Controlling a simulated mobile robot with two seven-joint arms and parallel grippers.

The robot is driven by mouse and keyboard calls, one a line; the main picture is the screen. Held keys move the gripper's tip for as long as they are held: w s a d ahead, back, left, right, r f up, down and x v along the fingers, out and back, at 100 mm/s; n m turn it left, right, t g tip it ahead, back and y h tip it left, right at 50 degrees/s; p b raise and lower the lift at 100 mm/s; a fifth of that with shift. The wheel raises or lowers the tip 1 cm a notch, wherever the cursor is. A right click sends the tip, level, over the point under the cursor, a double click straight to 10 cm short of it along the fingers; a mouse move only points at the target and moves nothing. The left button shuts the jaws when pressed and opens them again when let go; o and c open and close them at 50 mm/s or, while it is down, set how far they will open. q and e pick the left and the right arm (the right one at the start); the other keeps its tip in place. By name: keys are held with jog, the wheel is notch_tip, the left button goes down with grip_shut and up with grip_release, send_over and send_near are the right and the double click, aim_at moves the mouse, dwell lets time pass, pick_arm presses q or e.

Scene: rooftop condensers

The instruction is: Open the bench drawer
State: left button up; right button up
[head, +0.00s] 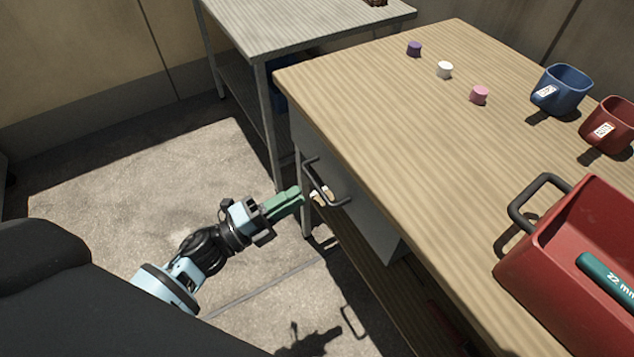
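The bench (418,142) has a striped wooden top and fills the right of the head view. Its grey drawer (368,226) sits under the top on the left side and looks shut. The drawer's dark bar handle (322,181) sticks out to the left. My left gripper (300,196) points at the handle from the left, with its green fingers close to it. I cannot tell whether the fingers touch the handle or how far apart they are. My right gripper is not in view.
Purple, white and pink caps (479,95) stand on the bench top. A blue cup (561,90), a red cup (608,125) and a red toolbox (570,270) stand at the right. A grey table (300,25) is behind. The floor left of the drawer is clear.

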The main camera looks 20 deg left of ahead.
aim_at(315, 183)
pick_arm(q)
jog(key=shift+x, duration=3.05)
grip_shut()
